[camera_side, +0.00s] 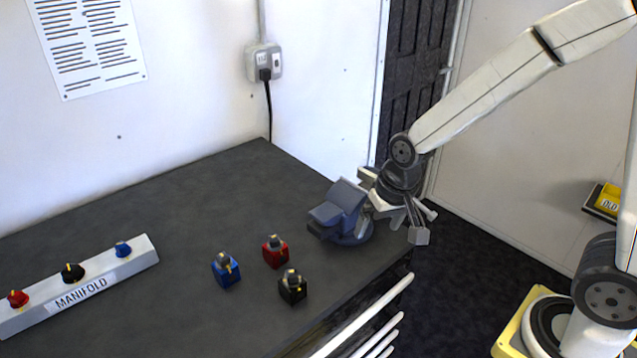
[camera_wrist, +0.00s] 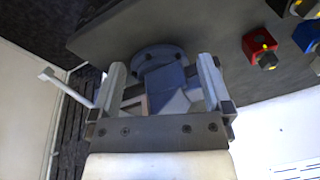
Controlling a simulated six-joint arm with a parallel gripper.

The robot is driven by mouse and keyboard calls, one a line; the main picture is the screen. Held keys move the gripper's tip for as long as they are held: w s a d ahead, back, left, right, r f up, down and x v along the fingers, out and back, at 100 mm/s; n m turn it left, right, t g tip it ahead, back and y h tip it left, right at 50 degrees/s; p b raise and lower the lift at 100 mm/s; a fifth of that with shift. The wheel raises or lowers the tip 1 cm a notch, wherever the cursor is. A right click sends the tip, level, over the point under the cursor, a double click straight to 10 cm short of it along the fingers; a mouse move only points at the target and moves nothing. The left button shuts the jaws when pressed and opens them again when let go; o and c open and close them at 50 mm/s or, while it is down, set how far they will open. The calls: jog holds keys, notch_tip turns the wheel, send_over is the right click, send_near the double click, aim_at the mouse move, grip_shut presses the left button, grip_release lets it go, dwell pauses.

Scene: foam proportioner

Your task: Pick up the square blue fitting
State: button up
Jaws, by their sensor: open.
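The square blue fitting (camera_side: 226,271) stands on the dark bench, with a grey top and a yellow mark. In the wrist view a blue fitting (camera_wrist: 305,37) shows at the right edge, partly cut off. A square red fitting (camera_side: 275,253) and a square black fitting (camera_side: 292,288) stand close to its right. The red one also shows in the wrist view (camera_wrist: 260,48). My gripper (camera_side: 404,222) is at the bench's right edge beside the blue-grey vise, well right of the fittings. In the wrist view my gripper (camera_wrist: 165,85) is open, with the vise seen between and beyond its fingers.
The blue-grey vise (camera_side: 340,212) stands at the bench's right corner, close to my gripper. A white manifold (camera_side: 130,263) with red, black and blue knobs lies at the left. The bench (camera_side: 190,210) is clear behind the fittings. Light rails (camera_side: 365,318) run along the bench front.

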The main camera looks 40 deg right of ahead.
jog(key=w+a+m+g+y, duration=0.1)
jog(key=w+a+m+y, duration=0.1)
jog(key=w+a+m, duration=0.7)
jog(key=m+g+y, duration=0.2)
jog(key=m, duration=0.3)
send_near(228, 257)
jog(key=x, duration=0.6)
jog(key=shift+w+d+x, duration=0.1)
jog(key=shift+w+x, duration=0.1)
jog(key=shift+x, duration=1)
jog(key=shift+w+d+x, duration=0.1)
jog(key=shift+w+x, duration=0.05)
jog(key=shift+x, duration=1.05)
jog(key=shift+w+d+x, duration=0.1)
jog(key=shift+w+x, duration=0.1)
jog(key=shift+x, duration=1.05)
jog(key=shift+f, duration=0.15)
grip_shut()
